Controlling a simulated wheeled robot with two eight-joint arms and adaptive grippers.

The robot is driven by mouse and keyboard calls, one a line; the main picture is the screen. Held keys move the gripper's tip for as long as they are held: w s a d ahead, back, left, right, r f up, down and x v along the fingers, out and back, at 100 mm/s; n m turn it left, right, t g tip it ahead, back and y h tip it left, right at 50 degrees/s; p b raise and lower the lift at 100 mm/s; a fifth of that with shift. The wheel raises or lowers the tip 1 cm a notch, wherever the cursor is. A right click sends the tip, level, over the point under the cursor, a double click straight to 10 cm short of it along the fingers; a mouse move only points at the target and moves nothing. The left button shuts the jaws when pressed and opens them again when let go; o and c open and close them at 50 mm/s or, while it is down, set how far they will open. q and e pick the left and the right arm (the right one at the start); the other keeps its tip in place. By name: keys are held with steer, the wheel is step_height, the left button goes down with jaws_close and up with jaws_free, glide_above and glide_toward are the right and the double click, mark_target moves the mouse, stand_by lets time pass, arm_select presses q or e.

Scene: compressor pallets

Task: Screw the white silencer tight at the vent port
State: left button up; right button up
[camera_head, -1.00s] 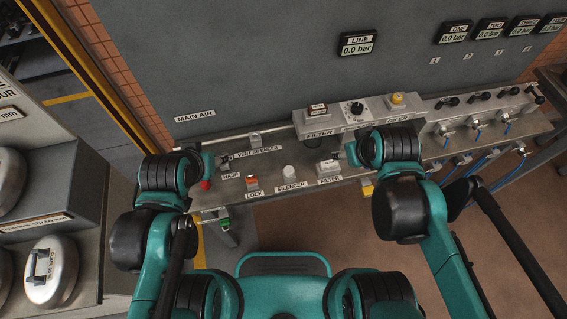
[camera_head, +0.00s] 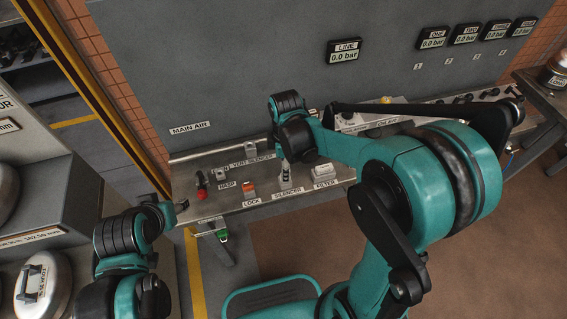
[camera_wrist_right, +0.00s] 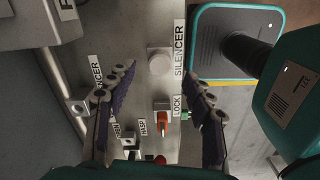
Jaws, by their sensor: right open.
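The white silencer (camera_wrist_right: 159,61) stands on the bench by its SILENCER label, seen in the right wrist view. In the head view it is largely hidden by my right gripper (camera_head: 285,172), which points down over that spot. In the right wrist view my right gripper (camera_wrist_right: 160,85) is open, and the silencer shows beyond the gap between its fingers, apart from both. The vent port fitting (camera_head: 250,149) stands at the VENT SILENCER label, behind and left of the silencer. My left gripper (camera_head: 181,206) is off the bench's left front corner; its fingers are too small to read.
A red lock (camera_head: 248,187), a hasp (camera_head: 219,174) and a red-handled part (camera_head: 201,188) stand left of the silencer. A white filter block (camera_head: 323,170) stands close on its right. The grey wall panel rises behind the bench (camera_head: 190,160).

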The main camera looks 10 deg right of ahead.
step_height(320, 180, down, 4)
steer(key=shift+f+b, duration=0.2)
steer(key=shift+b, duration=0.5)
jaws_close()
steer(key=c, duration=1.2)
jaws_free()
steer(key=shift+n, duration=1.8)
steer(key=c, duration=1.2)
jaws_free()
steer(key=shift+r, duration=0.15)
steer(key=c, duration=1.2)
jaws_free()
steer(key=shift+r+p, duration=1.2)
steer(key=shift+r, duration=0.2)
steer(key=c, duration=1.2)
jaws_free()
steer(key=shift+r, duration=0.1)
